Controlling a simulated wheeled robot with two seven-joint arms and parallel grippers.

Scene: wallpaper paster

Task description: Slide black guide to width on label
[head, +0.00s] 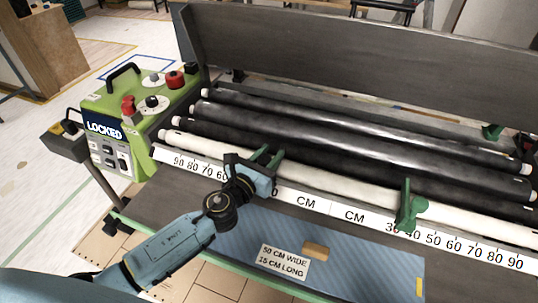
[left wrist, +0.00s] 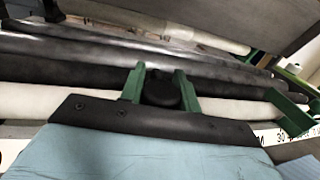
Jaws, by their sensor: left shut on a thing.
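My left gripper (head: 268,158) reaches over the front of the machine, its two green fingers shut on the black guide. In the left wrist view the black guide's rounded knob (left wrist: 160,88) sits between the fingers; in the head view my gripper mostly hides the guide. It stands by the left scale (head: 190,165), just right of the 60 mark; the numbers there are covered. The label (head: 284,262) reads 50 CM WIDE, 15 CM LONG. My right gripper is not in view.
A green guide (head: 408,208) stands on the right scale (head: 460,245) near 30 and 40. It also shows in the left wrist view (left wrist: 290,115). Black and white rollers (head: 330,130) lie behind. A blue sheet (head: 345,260) lies in front; a control box (head: 130,115) reads LOCKED.

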